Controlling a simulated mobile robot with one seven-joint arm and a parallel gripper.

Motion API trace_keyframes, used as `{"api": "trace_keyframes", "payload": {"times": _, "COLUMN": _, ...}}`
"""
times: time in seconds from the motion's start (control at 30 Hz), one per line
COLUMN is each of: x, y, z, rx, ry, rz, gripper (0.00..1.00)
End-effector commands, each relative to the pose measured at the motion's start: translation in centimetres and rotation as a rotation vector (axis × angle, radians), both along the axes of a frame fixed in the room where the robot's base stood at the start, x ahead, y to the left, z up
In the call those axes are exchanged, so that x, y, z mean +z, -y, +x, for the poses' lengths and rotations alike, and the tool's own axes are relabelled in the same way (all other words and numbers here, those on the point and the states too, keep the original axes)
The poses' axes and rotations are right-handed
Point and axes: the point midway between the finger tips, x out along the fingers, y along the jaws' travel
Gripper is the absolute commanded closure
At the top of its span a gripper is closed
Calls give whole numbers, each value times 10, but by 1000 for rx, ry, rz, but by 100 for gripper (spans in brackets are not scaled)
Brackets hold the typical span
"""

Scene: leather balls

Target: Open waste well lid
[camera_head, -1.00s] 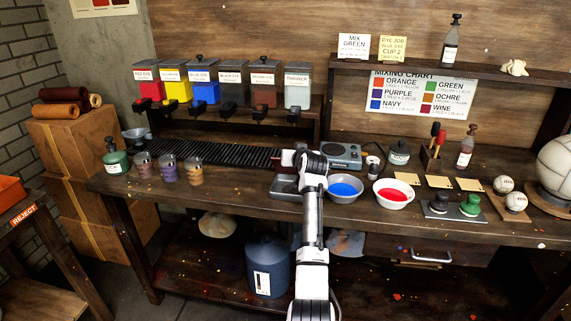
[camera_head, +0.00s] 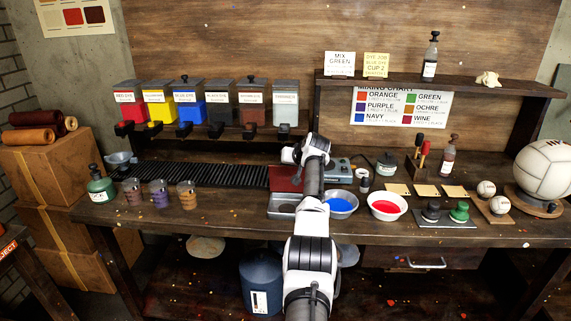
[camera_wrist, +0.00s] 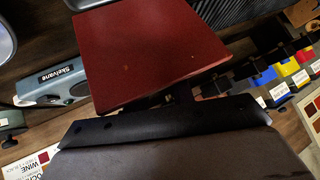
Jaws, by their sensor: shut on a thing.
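The waste well lid (camera_head: 285,179) is a dark red flat panel standing raised at the back of the grey metal waste well (camera_head: 283,207) on the bench. The well's opening shows in front of it. In the wrist view the lid (camera_wrist: 150,55) is a large red plate just beyond my dark gripper parts. My gripper (camera_head: 292,155) is at the lid's upper right edge, shut on it. The exact contact is hidden by my wrist in the head view and by the dark bar in the wrist view.
A scale (camera_head: 338,170) stands right of the lid, with blue (camera_head: 341,205) and red (camera_head: 387,207) dye bowls close by. Dye dispensers (camera_head: 203,105) stand behind.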

Motion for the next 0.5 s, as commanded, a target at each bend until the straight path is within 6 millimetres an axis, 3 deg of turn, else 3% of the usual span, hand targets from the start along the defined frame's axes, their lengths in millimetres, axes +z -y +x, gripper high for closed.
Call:
{"api": "trace_keyframes", "payload": {"times": 0.03, "x": 7, "y": 5, "z": 2, "rx": -7, "ry": 8, "rz": -1, "gripper": 100}}
{"api": "trace_keyframes", "payload": {"times": 0.5, "x": 6, "y": 9, "z": 2, "rx": -7, "ry": -17, "rz": -1, "gripper": 100}}
